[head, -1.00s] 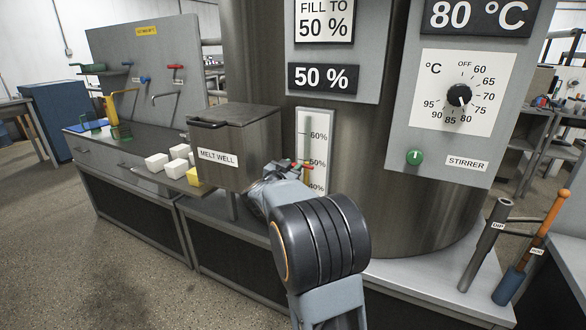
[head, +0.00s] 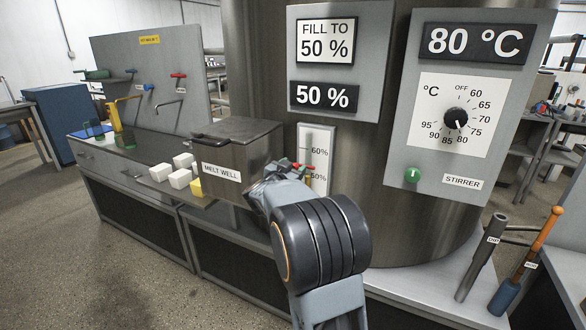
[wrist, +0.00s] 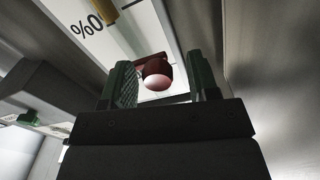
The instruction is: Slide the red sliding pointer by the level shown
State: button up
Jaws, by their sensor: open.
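The red sliding pointer shows as a round red knob (wrist: 157,75) on a short stem in the wrist view. It sits between the two green fingers of my gripper (wrist: 163,82), with visible gaps on both sides. My gripper is open around it. A small gold piece (wrist: 112,11) sits on the scale beside the printed marks. The sign (head: 326,40) reads "FILL TO 50 %" and the readout (head: 324,96) below shows 50 %.
The melt well box (head: 238,150) stands close left of my gripper, with white blocks (head: 180,178) beside it. The large metal tank (head: 380,150) is behind the scale. A dial panel (head: 400,125) showing 80 °C is to the right. Two upright tools stand at far right.

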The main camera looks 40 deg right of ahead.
jog(key=v, duration=1.4)
jog(key=shift+p, duration=0.45)
jog(key=a+r+n+t+y+p, duration=0.3)
jog(key=a+n+y+p, duration=0.15)
jog(key=a+y, duration=0.2)
jog(key=a+r+n+t+y+p, duration=0.3)
jog(key=a+r+n+y+p, duration=0.1)
jog(key=a+n+y, duration=0.25)
jog(key=s+f+n+g+y+p, duration=0.1)
jog(key=s+f+n+g+p, duration=0.1)
jog(key=s+g, duration=0.3)
jog(key=s+a+f+n+g+y+p, duration=0.1)
jog(key=s+g+p, duration=0.3)
jog(key=s, duration=0.9)
jog(key=shift+s+a+f+n+g+y, duration=0.2)
jog(key=shift+s+f+n+g+y, duration=0.2)
jog(key=shift+f+g, duration=0.4)
